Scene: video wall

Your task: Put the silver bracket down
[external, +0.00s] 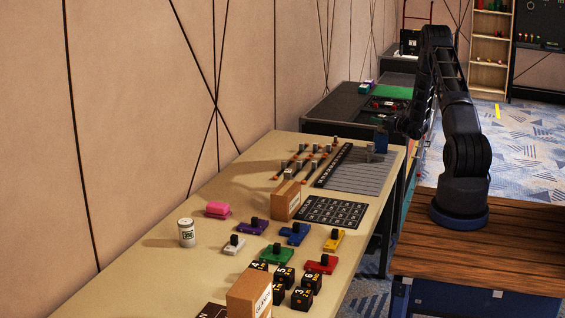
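A small grey metallic piece (370,153), which looks like the silver bracket, shows at the far right part of the beige table (160,275), over the grey slatted panel (362,178). My gripper (381,146) points down right beside it, at the table's far right end. The gripper is small and dark here. I cannot tell whether its fingers are open or shut, whether they hold the grey piece, or whether the piece touches the panel.
Dark rods with silver and orange parts (303,163) lie left of the panel. A black grid board (332,211), cardboard box (286,200), coloured blocks with black knobs (277,253), black number cubes (303,296), white jar (186,232) and pink object (217,209) stand nearer.

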